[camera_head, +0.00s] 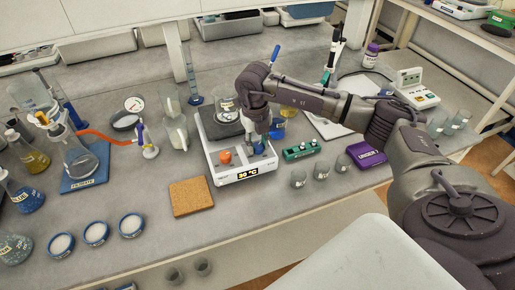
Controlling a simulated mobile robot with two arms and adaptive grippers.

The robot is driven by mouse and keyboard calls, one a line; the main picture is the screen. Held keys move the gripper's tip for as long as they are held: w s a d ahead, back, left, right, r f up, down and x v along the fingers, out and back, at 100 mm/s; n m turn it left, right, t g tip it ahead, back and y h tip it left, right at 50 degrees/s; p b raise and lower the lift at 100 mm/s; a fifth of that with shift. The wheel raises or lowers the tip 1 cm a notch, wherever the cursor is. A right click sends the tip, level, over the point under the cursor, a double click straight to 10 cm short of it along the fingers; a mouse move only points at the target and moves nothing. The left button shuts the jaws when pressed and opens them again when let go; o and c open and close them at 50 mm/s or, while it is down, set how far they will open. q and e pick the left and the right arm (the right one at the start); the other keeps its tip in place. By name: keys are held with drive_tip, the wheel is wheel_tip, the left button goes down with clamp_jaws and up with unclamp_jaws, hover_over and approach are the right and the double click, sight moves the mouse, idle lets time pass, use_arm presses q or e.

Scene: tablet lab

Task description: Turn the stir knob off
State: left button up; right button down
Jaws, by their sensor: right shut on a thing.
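A white hotplate stirrer (207,155) stands in the middle of the bench, with a lit display (240,177) reading about 30 °C on its front edge. An orange knob (225,156) is on the left of its front panel. A blue knob, the stir knob (258,149), is on the right and partly hidden by my fingers. My right gripper (259,141) points down and is shut on the blue knob. Its arm comes in from the right. A beaker (227,107) stands on the dark plate behind the gripper. My left gripper is out of view.
A cork mat (191,196) lies front left of the stirrer. A green rack (301,149), several small beakers and a purple box (366,155) are to the right. Flasks, blue-rimmed dishes (96,233) and a filter flask (80,162) crowd the left.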

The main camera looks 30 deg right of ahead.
sight(257, 147)
drive_tip(key=n+b, duration=0.4)
drive_tip(key=n, duration=0.1)
drive_tip(key=shift+f+n, duration=0.1)
drive_tip(key=shift+n, duration=0.2)
drive_tip(key=n+b, duration=0.3)
drive_tip(key=n, duration=0.1)
drive_tip(key=shift+n, duration=0.4)
drive_tip(key=shift+r, duration=0.2)
drive_tip(key=c, duration=0.8)
unclamp_jaws()
drive_tip(key=r, duration=1.2)
drive_tip(key=shift+s+a, duration=0.2)
drive_tip(key=shift+f, duration=0.1)
